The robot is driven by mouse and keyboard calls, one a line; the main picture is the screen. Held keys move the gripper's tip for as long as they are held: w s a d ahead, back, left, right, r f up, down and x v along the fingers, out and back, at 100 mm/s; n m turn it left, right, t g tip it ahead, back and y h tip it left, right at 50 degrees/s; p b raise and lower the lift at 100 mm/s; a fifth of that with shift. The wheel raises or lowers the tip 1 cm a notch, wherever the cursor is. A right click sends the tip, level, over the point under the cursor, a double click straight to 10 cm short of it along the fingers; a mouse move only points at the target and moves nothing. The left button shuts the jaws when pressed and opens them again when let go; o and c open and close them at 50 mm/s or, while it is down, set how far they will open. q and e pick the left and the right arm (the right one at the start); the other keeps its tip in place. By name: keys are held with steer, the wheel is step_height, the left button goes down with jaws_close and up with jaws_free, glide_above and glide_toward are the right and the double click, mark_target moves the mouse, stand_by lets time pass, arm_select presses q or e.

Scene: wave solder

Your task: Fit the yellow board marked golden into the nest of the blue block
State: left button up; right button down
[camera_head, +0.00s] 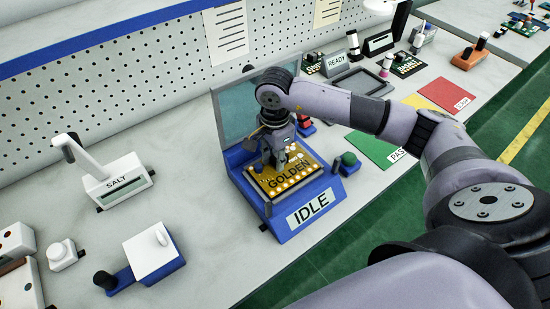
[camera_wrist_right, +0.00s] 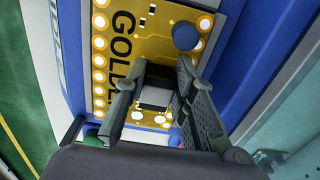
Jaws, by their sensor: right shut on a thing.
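The yellow board marked GOLDEN (camera_head: 290,180) lies over the nest of the blue block (camera_head: 281,226), which has an IDLE sign on its front and a raised lid behind. I cannot tell whether the board is fully down in the nest. My right gripper (camera_head: 277,160) reaches down onto the board from above. In the right wrist view the right gripper (camera_wrist_right: 157,80) is shut on a small grey-white part standing on the board (camera_wrist_right: 105,60). A round blue knob or pin (camera_wrist_right: 186,37) shows at the board's edge. My left gripper is not in view.
Green PASS, yellow and red (camera_head: 447,95) mats lie farther right. A pegboard wall (camera_head: 120,80) stands behind.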

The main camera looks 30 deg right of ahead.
mark_target(275, 159)
steer(key=shift+f+b, duration=0.65)
steer(key=shift+b, duration=0.05)
stand_by(0.7)
stand_by(0.9)
steer(key=c, duration=1.2)
jaws_free()
steer(key=shift+c, duration=0.2)
steer(key=shift+r, duration=0.3)
step_height(275, 159, up, 12)
steer(key=shift+f, duration=0.25)
